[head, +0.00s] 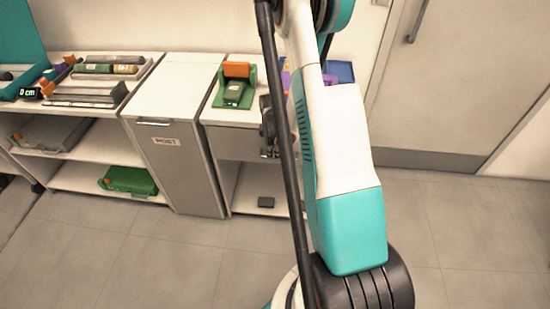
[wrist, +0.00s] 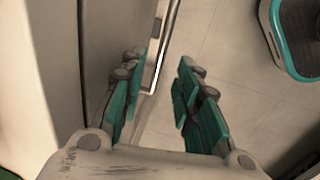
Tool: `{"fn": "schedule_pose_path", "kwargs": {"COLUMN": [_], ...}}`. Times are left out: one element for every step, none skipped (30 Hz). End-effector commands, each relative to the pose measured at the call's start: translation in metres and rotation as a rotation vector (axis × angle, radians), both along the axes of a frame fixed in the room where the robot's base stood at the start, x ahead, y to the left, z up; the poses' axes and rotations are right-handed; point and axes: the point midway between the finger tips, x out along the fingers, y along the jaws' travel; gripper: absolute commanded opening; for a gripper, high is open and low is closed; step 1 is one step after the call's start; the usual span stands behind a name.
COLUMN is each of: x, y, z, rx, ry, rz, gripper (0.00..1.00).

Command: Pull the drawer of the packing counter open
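The packing counter (head: 228,114) appears to be the white unit right of the grey cabinet in the head view, with its drawer front (head: 232,144) under the top, partly hidden by my arm. My gripper (head: 269,130) is at the right part of this front, largely hidden behind my arm. In the wrist view my gripper (wrist: 161,65) is open, its two teal fingers apart. A thin metal handle (wrist: 166,42) runs between the fingertips, nearer the left finger. The drawer looks shut; contact between fingers and handle cannot be told.
A grey cabinet (head: 179,178) with a label and handle stands left of the counter. A green holder with an orange block (head: 236,70) sits on the counter top. The floor (head: 140,260) in front is clear.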

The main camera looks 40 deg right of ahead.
Motion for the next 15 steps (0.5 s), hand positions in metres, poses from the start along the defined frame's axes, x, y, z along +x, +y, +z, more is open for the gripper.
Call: {"fn": "schedule_pose_path", "kwargs": {"x": [0.001, 0.001, 0.002, 0.003, 0.003, 0.003, 0.004, 0.004, 0.004, 0.004, 0.004, 0.004, 0.004, 0.004, 0.004], "y": [-0.001, -0.002, -0.003, -0.003, -0.004, -0.004, -0.005, -0.005, -0.005, -0.005, -0.005, -0.005, -0.005, -0.005, -0.005], "z": [-0.011, -0.016, -0.020, -0.023, -0.026, -0.029, -0.031, -0.033, -0.034, -0.035, -0.036, -0.036, -0.036, -0.036, -0.036], "rx": [0.000, 0.000, 0.000, 0.000, 0.000, 0.000, 0.000, 0.000, 0.000, 0.000, 0.000, 0.000, 0.000, 0.000, 0.000], "ry": [0.000, 0.000, 0.000, 0.000, 0.000, 0.000, 0.000, 0.000, 0.000, 0.000, 0.000, 0.000, 0.000, 0.000, 0.000], "rz": [0.000, 0.000, 0.000, 0.000, 0.000, 0.000, 0.000, 0.000, 0.000, 0.000, 0.000, 0.000, 0.000, 0.000, 0.000], "gripper": [0.30, 0.30, 0.30, 0.30, 0.30, 0.30, 0.30, 0.30, 0.30, 0.30, 0.30, 0.30, 0.30, 0.30, 0.30]}}
